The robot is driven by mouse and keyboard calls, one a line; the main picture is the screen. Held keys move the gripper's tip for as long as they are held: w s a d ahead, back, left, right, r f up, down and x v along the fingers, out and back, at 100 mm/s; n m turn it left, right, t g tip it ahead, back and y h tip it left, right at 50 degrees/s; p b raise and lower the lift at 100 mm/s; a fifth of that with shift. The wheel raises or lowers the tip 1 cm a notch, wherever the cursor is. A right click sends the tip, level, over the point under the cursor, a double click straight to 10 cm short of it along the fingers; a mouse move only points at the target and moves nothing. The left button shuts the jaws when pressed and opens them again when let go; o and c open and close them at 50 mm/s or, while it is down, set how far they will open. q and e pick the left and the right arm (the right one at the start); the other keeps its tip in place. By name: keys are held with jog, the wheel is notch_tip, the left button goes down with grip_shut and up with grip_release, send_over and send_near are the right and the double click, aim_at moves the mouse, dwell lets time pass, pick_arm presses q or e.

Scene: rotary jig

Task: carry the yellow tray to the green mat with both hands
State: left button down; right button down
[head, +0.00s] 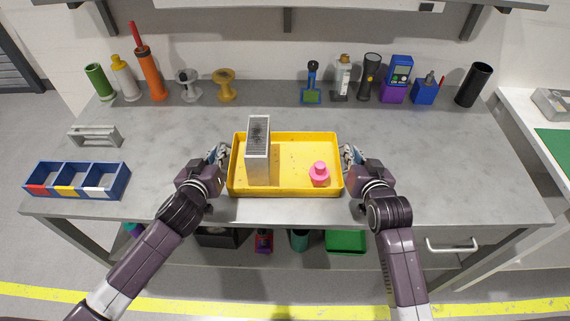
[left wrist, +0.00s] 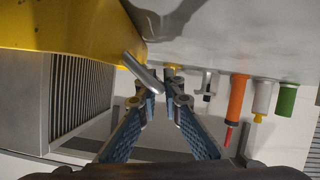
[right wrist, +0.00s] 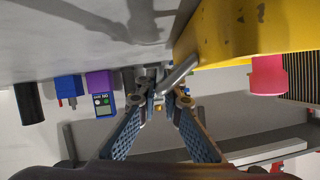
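The yellow tray (head: 290,189) is at the front middle of the grey workbench, and it looks level. Part of the green mat (head: 555,141) shows on a white table at the far right.
A blue bin with compartments (head: 77,195) and a grey handle-shaped part (head: 95,136) lie on the left. Bottles, spools and tools, such as an orange one (head: 151,78) and a black cylinder (head: 473,85), line the back. The bench right of the tray is clear. A gap separates bench and white table.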

dwell(0.4)
pick_arm(q)
jog(key=shift+r, duration=0.3)
pick_arm(e)
jog(key=shift+r, duration=0.3)
